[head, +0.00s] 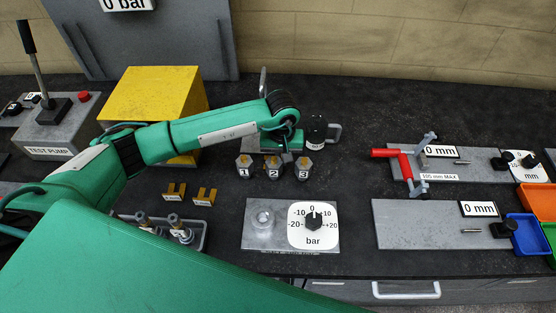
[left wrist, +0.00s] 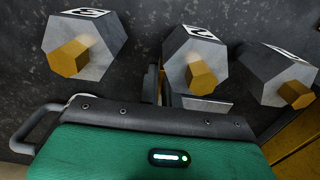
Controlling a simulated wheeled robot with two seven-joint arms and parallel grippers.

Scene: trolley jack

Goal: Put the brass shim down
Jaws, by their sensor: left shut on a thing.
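My left gripper (left wrist: 165,92) is beside the hex-shaped blocks, and its fingers come up close to block 2 in the left wrist view. It is shut on a thin brass-yellow piece, the brass shim (left wrist: 161,76), seen nearly edge-on. In the head view the gripper (head: 270,145) is mostly behind my own wrist, and the held shim cannot be made out. Two yellow fork-shaped shims, a left one (head: 174,192) and a right one (head: 205,196), stand on the dark bench in front of the yellow block. My right gripper is not in view.
Hex blocks 1 (head: 244,167), 2 (head: 273,167) and 3 (head: 303,168) stand close to the gripper. The yellow block (head: 150,95) is behind my arm. A bar dial plate (head: 260,240) lies in front. The bench between the dial and the right-hand plates is clear.

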